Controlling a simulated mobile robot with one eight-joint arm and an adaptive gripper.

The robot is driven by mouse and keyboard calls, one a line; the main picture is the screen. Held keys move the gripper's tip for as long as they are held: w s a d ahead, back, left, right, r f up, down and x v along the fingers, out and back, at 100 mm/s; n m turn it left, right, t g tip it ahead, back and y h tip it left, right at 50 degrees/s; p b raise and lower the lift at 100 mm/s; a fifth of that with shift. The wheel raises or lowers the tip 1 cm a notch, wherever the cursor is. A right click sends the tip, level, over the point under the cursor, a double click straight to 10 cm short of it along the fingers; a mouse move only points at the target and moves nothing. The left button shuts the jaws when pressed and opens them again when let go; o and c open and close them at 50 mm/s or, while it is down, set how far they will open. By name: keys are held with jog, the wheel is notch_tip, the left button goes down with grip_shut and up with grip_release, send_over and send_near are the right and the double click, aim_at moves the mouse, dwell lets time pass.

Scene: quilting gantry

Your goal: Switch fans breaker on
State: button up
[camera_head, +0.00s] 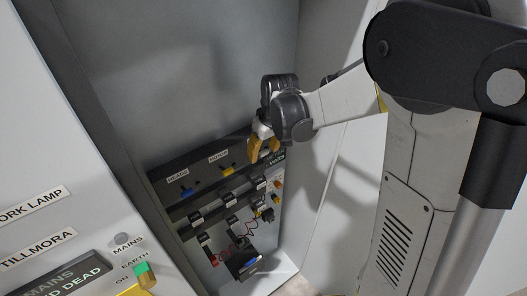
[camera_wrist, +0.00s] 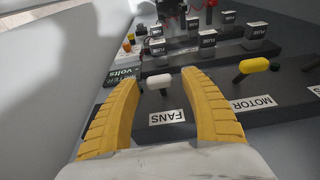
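The fans breaker is a white lever (camera_wrist: 158,80) on a dark panel, above an upside-down FANS label (camera_wrist: 168,117) in the wrist view. My gripper (camera_wrist: 160,77) is open, its two yellow fingers one on each side of the white lever. Whether a finger touches the lever I cannot tell. In the head view my gripper (camera_head: 264,150) is over the right end of the breaker row and hides the fans lever there. The yellow MOTOR lever (camera_wrist: 255,65) stands to the right in the wrist view, clear of the fingers.
The head view shows a blue lever (camera_head: 187,191) left of the yellow motor lever (camera_head: 228,171). Rows of fuse blocks (camera_wrist: 208,39) lie beyond. A volts label (camera_wrist: 123,73) is close to the left finger. The cabinet's right wall (camera_head: 305,165) is close to my gripper.

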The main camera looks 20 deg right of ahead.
jog(key=shift+r, duration=0.1)
jog(key=v, duration=1.1)
jog(key=shift+s+r, duration=0.2)
jog(key=shift+r, duration=0.2)
